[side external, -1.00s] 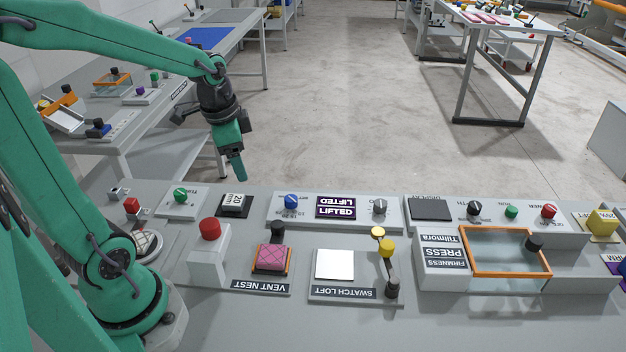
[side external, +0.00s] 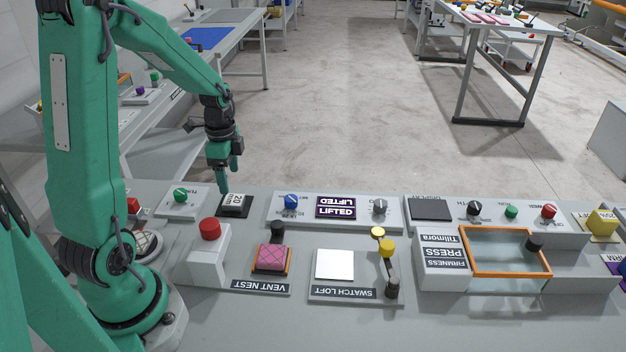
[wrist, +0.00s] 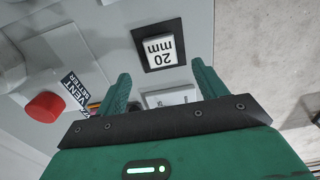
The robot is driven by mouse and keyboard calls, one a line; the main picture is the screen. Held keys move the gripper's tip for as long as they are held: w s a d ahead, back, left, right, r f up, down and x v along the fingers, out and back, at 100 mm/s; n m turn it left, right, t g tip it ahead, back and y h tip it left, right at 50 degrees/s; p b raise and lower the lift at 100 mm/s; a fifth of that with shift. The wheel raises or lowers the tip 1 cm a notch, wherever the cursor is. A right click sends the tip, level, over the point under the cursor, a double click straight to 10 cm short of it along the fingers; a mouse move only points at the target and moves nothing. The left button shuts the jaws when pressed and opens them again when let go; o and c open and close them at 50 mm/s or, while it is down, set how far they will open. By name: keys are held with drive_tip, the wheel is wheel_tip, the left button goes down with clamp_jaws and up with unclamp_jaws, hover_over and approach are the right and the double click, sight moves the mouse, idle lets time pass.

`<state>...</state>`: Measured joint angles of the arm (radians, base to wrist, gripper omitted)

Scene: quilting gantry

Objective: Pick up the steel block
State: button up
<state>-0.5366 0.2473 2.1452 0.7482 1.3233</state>
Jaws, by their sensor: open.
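The steel block (side external: 235,200) is a small pale block marked "20 mm" in a black square holder, at the back left of the bench. It also shows in the wrist view (wrist: 160,49), upside down in its dark holder near the top. My gripper (side external: 225,184) points down above the bench, close to the block's left side in the side view. In the wrist view my gripper (wrist: 162,77) is open, with its two green fingers apart and nothing between them. The block appears beyond the fingertips and is not gripped.
A red mushroom button (side external: 210,229) on a grey box stands in front of the block. A panel with a green knob (side external: 180,195) lies to its left. A panel with a blue knob (side external: 291,202) and a "LIFTED" display (side external: 336,208) lies to its right.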

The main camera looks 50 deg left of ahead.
sight(233, 199)
drive_tip(key=shift+f, duration=1.1)
drive_tip(key=shift+w+f, duration=0.1)
drive_tip(key=shift+f, duration=2.5)
drive_tip(key=shift+a, duration=0.1)
drive_tip(key=c, duration=1.3)
